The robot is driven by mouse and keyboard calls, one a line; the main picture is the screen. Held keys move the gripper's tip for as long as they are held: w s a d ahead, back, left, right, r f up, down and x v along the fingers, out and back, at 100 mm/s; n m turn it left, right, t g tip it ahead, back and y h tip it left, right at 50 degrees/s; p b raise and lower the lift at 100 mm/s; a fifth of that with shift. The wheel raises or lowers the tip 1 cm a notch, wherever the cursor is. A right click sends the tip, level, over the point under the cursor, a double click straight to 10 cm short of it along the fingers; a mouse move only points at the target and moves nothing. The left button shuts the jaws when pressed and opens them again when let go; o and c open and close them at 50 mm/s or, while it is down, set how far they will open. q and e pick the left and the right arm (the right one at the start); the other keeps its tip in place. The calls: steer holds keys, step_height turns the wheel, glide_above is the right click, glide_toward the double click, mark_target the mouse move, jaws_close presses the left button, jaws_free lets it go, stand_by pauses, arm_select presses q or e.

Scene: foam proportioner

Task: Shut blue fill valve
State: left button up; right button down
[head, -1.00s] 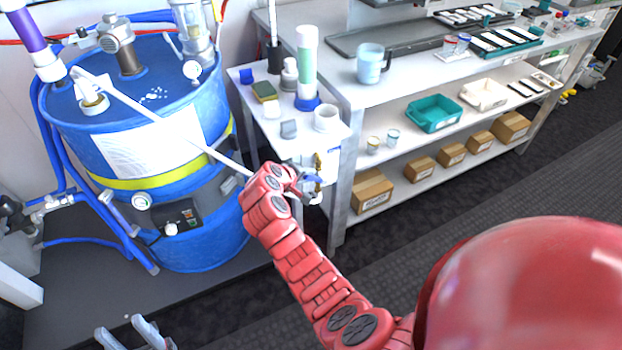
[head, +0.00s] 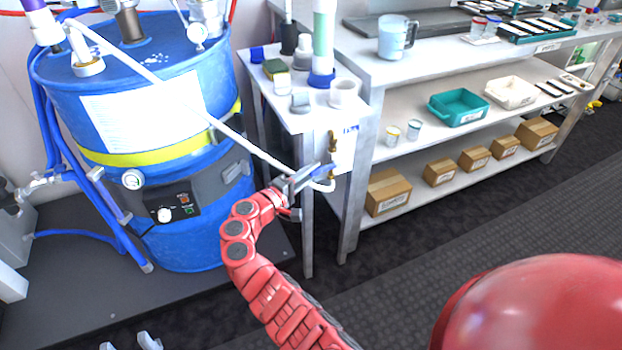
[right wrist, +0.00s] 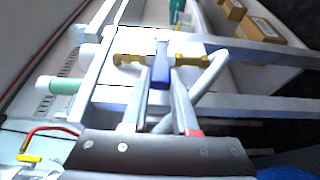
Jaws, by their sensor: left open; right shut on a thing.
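The fill valve has a brass body (head: 332,142) on the white panel at the end of the small side table, and a blue lever (head: 322,172). A white hose loops at its lower end. My right gripper (head: 311,176) is shut on the blue lever. In the right wrist view the lever (right wrist: 161,72) lies between the two fingers (right wrist: 158,104) and stands crosswise to the brass body (right wrist: 190,61). My left gripper (head: 130,342) is open and empty at the bottom edge of the head view, far from the valve.
A large blue drum (head: 190,235) with a yellow band stands left of the valve. The white hose (head: 160,85) runs from its top past my right gripper. A shelved workbench (head: 400,170) stands at right, and open dark floor (head: 420,255) lies before it.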

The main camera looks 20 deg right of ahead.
steer(key=shift+f, duration=0.2)
stand_by(0.4)
steer(key=c, duration=0.7)
jaws_free()
steer(key=shift+d, duration=0.1)
steer(key=v, duration=1.7)
steer(key=shift+a+f, duration=0.2)
steer(key=shift+a, duration=0.1)
